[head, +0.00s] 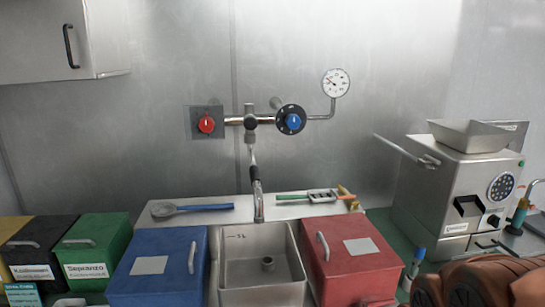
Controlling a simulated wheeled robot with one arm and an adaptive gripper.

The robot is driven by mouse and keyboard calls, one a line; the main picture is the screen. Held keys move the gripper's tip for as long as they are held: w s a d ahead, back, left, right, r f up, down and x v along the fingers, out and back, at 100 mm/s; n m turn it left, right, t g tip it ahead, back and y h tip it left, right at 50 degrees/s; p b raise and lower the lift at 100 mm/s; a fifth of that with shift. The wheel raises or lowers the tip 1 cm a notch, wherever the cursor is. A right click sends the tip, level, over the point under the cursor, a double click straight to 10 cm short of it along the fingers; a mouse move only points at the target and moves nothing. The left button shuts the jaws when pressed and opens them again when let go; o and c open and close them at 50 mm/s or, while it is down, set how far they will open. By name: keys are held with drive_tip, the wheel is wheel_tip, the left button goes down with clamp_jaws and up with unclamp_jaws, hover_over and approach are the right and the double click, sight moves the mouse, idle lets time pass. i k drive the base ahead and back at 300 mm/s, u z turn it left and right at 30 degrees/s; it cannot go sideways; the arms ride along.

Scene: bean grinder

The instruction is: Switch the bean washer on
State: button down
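No label in view names the bean washer. A metal sink basin (282,248) with a tap (257,200) above it stands between a blue box and a red box. On the wall behind, the tap's pipework joins a red knob (206,124) on a square plate at the left. A blue knob (292,120) on a round black dial is at the right. A white round gauge (335,83) sits on a bent pipe. The basin shows no water and no stream leaves the tap. My gripper is not in view.
The lidded blue box (150,265) and red box (359,247) flank the basin. Green (92,246) and black (45,244) boxes stand left. A blue-handled strainer (190,208) lies behind. A metal machine with a hopper (468,135) stands right. The wall around the knobs is clear.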

sight(493, 220)
drive_tip(key=z, duration=1.15)
drive_tip(key=k, duration=0.45)
drive_tip(key=z, duration=0.1)
drive_tip(key=i, duration=0.45)
